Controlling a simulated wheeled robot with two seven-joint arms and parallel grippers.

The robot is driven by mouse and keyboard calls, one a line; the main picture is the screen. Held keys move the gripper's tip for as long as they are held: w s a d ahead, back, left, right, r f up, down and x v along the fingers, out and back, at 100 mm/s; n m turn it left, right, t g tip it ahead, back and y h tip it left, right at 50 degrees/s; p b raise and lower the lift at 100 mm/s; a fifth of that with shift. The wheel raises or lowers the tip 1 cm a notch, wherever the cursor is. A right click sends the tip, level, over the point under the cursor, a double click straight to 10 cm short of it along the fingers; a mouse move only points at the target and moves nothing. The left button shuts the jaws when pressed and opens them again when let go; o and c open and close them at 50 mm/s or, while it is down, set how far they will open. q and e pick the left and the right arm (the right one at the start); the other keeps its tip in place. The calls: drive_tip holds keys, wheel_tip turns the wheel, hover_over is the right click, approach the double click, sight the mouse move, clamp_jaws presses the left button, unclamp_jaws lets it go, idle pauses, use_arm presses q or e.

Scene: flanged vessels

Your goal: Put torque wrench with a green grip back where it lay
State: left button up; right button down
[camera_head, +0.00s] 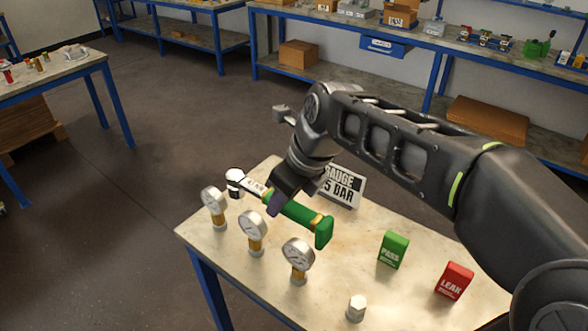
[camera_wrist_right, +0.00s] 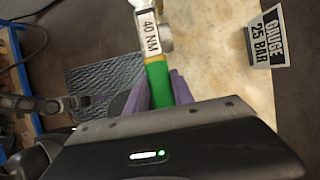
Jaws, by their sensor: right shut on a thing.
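The torque wrench with a green grip (camera_head: 302,214) is in my right gripper (camera_head: 277,201), which is shut on it near the top of the green part. The wrench slants across the head view, its silver head at upper left and its green end at lower right. It appears to be above the table, but I cannot tell how high. In the right wrist view, the green grip (camera_wrist_right: 157,78) sits between the purple fingers (camera_wrist_right: 150,92), and a white label on the shaft reads 40 NM. My left gripper is not in view.
The table (camera_head: 335,275) holds three dial gauges, the middle one (camera_head: 253,229) below the wrench. A gauge sign (camera_head: 343,186) stands behind it. A green PASS block (camera_head: 393,249), a red LEAK block (camera_head: 454,281) and a silver hex piece (camera_head: 356,307) stand at the right and front.

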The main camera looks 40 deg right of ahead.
use_arm(q)
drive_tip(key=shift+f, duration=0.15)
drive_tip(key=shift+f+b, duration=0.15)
drive_tip(key=shift+b, duration=0.2)
use_arm(e)
drive_tip(key=w+d+f, duration=0.5)
drive_tip(key=w+d, duration=0.2)
drive_tip(key=w, duration=0.1)
drive_tip(key=w+d+f, duration=0.5)
drive_tip(key=w+d, duration=0.2)
drive_tip(key=w, duration=0.1)
drive_tip(key=shift+w+d+f, duration=0.15)
drive_tip(key=shift+d+f, duration=0.15)
drive_tip(key=shift+f, duration=0.1)
